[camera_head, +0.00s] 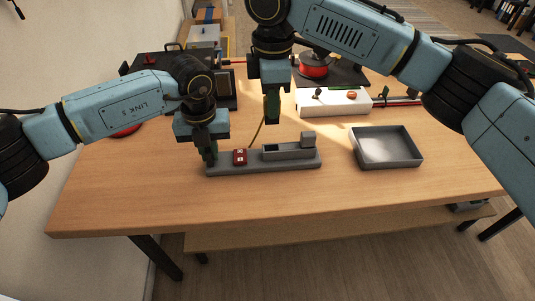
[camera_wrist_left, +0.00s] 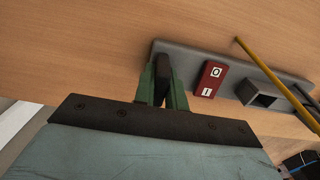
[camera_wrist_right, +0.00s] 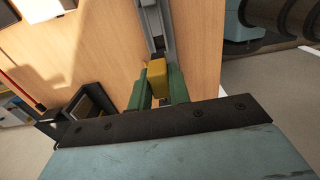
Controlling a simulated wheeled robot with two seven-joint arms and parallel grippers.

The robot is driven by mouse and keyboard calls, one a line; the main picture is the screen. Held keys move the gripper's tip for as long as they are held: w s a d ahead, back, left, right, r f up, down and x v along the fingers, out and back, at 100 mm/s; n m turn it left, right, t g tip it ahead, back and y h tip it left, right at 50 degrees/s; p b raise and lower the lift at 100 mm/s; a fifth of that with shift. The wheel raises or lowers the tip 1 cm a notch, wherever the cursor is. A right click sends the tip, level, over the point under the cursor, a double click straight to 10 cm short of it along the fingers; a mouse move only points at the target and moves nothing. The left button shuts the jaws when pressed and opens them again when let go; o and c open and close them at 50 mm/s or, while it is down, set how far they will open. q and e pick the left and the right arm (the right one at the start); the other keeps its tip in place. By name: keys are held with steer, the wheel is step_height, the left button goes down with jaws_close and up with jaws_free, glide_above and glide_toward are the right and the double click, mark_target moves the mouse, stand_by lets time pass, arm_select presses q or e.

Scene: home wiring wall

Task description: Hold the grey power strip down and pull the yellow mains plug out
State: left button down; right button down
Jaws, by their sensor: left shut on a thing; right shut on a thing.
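The grey power strip (camera_head: 219,168) lies on the wooden table, with a red rocker switch (camera_head: 240,157) near its left end. My left gripper (camera_head: 209,155) is at that end. In the left wrist view its fingers (camera_wrist_left: 162,88) are shut on a dark upright piece at the end of the strip (camera_wrist_left: 185,53). A dark socket opening (camera_wrist_left: 263,98) shows beyond the switch. My right gripper (camera_head: 271,118) is above the strip. In the right wrist view it is shut on the yellow mains plug (camera_wrist_right: 156,76). A yellow cord (camera_head: 257,132) hangs beside the strip.
A grey open tray (camera_head: 415,160) stands to the right of the strip and looks empty. A white box (camera_head: 333,106), a red spool (camera_head: 313,70) and dark equipment stand behind. Bare table lies in front of the strip.

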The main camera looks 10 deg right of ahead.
arm_select(q)
steer(key=c, duration=1.4)
jaws_free()
steer(key=shift+o, duration=0.2)
step_height(320, 180, up, 12)
